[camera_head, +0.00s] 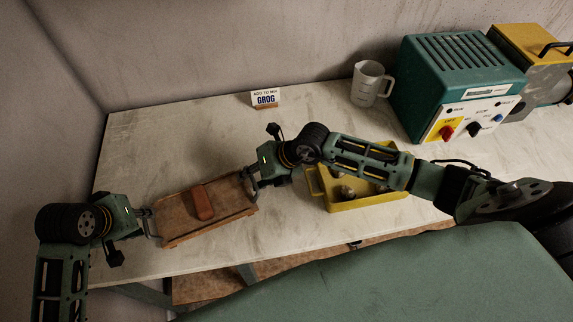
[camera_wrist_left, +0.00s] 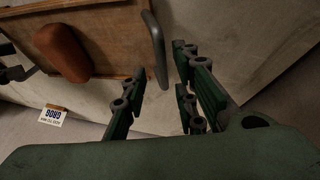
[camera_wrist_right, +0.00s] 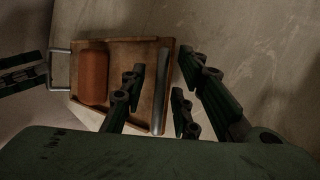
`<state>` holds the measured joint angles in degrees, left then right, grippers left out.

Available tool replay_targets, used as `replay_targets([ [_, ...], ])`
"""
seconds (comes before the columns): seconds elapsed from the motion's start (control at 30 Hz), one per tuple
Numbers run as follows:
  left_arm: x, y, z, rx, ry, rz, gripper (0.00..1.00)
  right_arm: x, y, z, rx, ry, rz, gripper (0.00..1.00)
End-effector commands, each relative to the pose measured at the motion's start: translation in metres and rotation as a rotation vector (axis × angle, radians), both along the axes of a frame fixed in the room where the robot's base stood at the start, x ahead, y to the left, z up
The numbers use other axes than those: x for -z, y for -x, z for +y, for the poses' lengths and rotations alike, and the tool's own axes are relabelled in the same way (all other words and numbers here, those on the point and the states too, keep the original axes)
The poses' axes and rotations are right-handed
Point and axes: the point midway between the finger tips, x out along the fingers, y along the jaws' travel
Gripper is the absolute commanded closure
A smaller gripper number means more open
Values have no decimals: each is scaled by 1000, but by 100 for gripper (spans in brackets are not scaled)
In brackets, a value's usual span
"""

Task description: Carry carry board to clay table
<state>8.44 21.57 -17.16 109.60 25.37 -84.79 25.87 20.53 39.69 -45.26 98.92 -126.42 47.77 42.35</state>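The carry board (camera_head: 222,205) is a flat brown wooden tray with a grey handle at each end. It appears to lie on the pale, streaked table (camera_head: 200,135). A reddish-brown block (camera_head: 203,202) rests on it. My left gripper (camera_head: 148,222) is at the board's left handle; in the left wrist view its fingers are apart, with the handle (camera_wrist_left: 155,50) at the gap between the tips. My right gripper (camera_head: 250,182) is at the right handle; in the right wrist view its fingers are apart on either side of the handle (camera_wrist_right: 161,90).
A yellow tray (camera_head: 352,204) with small items stands right of the board, partly under my right arm. A GROG sign (camera_head: 266,98), a jug (camera_head: 368,82) and a green machine (camera_head: 460,80) stand farther back. The table behind the board is clear.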

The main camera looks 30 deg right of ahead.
Motion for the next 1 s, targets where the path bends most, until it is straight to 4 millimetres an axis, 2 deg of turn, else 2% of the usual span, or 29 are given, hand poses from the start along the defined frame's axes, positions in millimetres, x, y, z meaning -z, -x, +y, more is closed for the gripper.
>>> replay_targets([
  [0.2,-45,18,9,1,0,-4,73,0,0,-1,0,1,0,72],
  [0.4,-72,29,14,1,1,-3,73,0,0,-1,0,1,0,72],
  [0.57,-80,33,16,3,2,-2,73,-2,1,-2,1,2,0,72],
  [0.67,-80,34,16,2,1,0,73,-10,5,-8,1,2,-2,72],
  [1.0,-80,34,16,2,1,0,73,-63,32,-44,1,4,0,72],
])
